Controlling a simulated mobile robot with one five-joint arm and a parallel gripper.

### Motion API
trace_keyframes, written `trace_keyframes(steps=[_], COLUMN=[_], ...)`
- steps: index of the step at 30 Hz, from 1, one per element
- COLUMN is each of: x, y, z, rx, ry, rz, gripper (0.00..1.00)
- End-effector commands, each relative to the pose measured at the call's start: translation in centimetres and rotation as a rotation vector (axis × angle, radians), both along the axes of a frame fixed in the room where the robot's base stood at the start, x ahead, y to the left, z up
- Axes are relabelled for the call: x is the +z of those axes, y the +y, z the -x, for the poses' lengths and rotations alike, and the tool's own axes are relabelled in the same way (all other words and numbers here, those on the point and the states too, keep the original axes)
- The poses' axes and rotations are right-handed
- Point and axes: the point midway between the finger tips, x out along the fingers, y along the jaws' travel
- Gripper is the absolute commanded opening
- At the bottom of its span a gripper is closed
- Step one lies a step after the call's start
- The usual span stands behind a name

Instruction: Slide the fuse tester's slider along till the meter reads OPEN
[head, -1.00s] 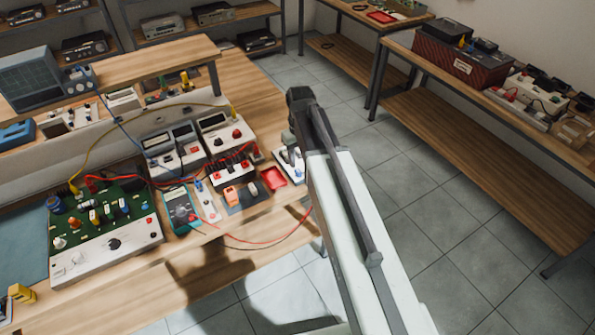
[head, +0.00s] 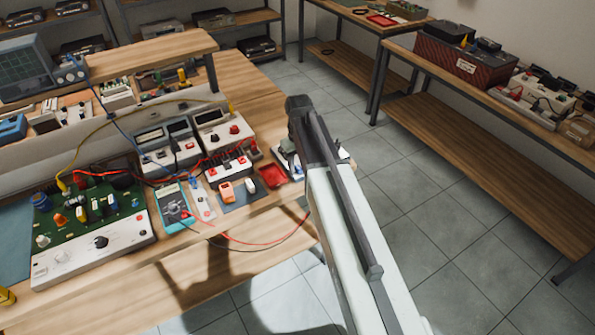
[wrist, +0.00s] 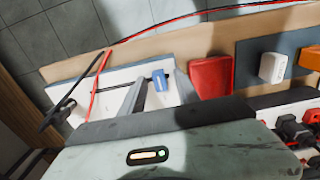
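A white, flat unit with a thin dark slot and a blue slider tab (wrist: 160,80) lies on the bench in the wrist view; I take it for the fuse tester (wrist: 92,97). In the head view its right end (head: 343,156) shows past my arm, which hides most of it. My gripper (wrist: 158,88) has its two grey fingers apart, one on each side of the blue tab. I cannot tell whether either finger touches it. No meter reading can be made out.
A red tray (head: 273,176) lies just left of the tester. Red and black leads (wrist: 95,85) cross near it. Left of these stand a teal multimeter (head: 174,207), white meters and a green circuit board (head: 90,215). The floor right of the bench is clear.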

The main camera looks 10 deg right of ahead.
Motion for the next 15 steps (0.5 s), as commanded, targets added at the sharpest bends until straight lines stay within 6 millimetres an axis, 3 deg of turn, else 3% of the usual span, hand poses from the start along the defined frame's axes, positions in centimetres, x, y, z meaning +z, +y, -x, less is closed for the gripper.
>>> trace_keyframes(steps=[4,8,15], x=[0.17,0.18,0.17], y=[-0.03,-0.04,-0.06], z=[0.01,0.01,0.01], rx=[0.0,-0.001,-0.001], ry=[0.0,0.0,0.0], rz=[0.0,0.0,0.0], gripper=[0.35,0.0,0.0])
